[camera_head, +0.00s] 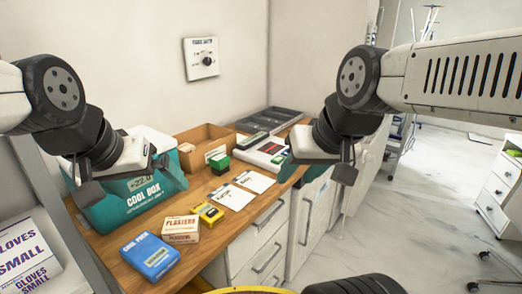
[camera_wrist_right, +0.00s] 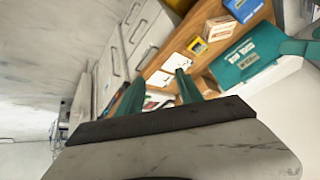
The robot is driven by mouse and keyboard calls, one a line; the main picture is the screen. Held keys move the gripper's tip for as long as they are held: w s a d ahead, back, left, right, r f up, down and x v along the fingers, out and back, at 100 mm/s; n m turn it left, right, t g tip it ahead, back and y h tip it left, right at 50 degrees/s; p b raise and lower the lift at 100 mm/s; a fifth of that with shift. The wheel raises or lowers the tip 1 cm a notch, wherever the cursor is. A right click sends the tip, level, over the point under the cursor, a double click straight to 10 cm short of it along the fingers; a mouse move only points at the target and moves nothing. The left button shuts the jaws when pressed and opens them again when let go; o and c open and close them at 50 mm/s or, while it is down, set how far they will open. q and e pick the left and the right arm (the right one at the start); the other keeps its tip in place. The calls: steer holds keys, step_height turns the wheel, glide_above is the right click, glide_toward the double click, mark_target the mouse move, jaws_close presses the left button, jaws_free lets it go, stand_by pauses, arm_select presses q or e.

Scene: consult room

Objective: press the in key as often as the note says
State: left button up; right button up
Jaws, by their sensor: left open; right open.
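Two white notes lie on the wooden counter, a left note (camera_head: 231,196) and a right note (camera_head: 255,181); their writing is too small to read. They also show in the right wrist view (camera_wrist_right: 177,62). A white device (camera_head: 261,153) with a dark strip and small coloured parts lies behind the notes, partly hidden by my right gripper; I cannot make out an in key. My right gripper (camera_head: 318,172) is open and empty, above the counter's right edge. My left gripper (camera_head: 126,178) is open and empty, in front of the cool box.
The teal cool box (camera_head: 120,205) stands at the left. A cardboard box (camera_head: 207,142), a green box (camera_head: 219,163), a plasters box (camera_head: 181,229), a yellow box (camera_head: 208,212) and a blue box (camera_head: 149,256) share the counter. A dial plate (camera_head: 201,59) hangs on the wall.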

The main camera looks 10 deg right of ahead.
jaws_close()
stand_by(1.3)
